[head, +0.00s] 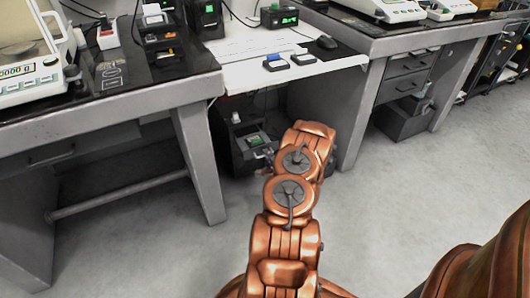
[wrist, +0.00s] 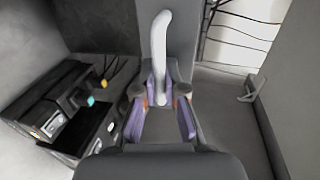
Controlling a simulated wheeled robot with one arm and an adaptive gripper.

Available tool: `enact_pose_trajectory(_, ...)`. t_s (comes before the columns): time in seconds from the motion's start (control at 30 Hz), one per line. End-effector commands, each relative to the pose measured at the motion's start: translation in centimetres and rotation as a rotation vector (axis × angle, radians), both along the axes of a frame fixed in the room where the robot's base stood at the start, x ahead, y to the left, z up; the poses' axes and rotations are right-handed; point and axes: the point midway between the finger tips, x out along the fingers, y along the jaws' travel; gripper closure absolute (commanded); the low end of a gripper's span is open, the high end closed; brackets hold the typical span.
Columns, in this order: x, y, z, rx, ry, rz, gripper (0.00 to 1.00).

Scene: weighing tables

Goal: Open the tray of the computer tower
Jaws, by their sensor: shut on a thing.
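The dark computer tower (head: 223,143) stands under the white desk, partly hidden behind my arm in the head view. Black box-like parts (wrist: 42,100), probably of the tower, show at the left in the wrist view. A dark ledge sits low there, but I cannot tell whether it is the tray. My gripper (wrist: 160,98) is shut on a slim white curved piece (wrist: 160,38), which rises between the purple-padded fingers. I cannot tell what this piece belongs to. In the head view the fingertips are mostly hidden by my arm.
Grey table legs (head: 199,160) flank the space on the left, and a drawer table (head: 405,75) stands on the right. The white desk (head: 300,68) lies above. Dark cables (wrist: 235,20) hang at the upper right in the wrist view. The floor (head: 400,200) on the right is clear.

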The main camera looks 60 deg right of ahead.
Motion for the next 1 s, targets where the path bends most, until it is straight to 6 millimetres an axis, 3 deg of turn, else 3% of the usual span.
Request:
enact_pose_trajectory(0.07, -0.2, -0.2, -0.1, 0.001, 0.001, -0.007, 1.0)
enact_pose_trajectory(0.1, -0.2, -0.2, -0.1, 0.001, 0.001, -0.007, 0.89)
enact_pose_trajectory(0.2, -0.1, -0.2, -0.1, 0.0, 0.001, -0.005, 0.78)
enact_pose_trajectory(0.63, -0.6, 0.3, 0.1, 0.003, 0.0, -0.003, 0.78)
enact_pose_trajectory(1.0, -5.5, 2.7, 1.4, 0.003, 0.001, -0.006, 0.78)
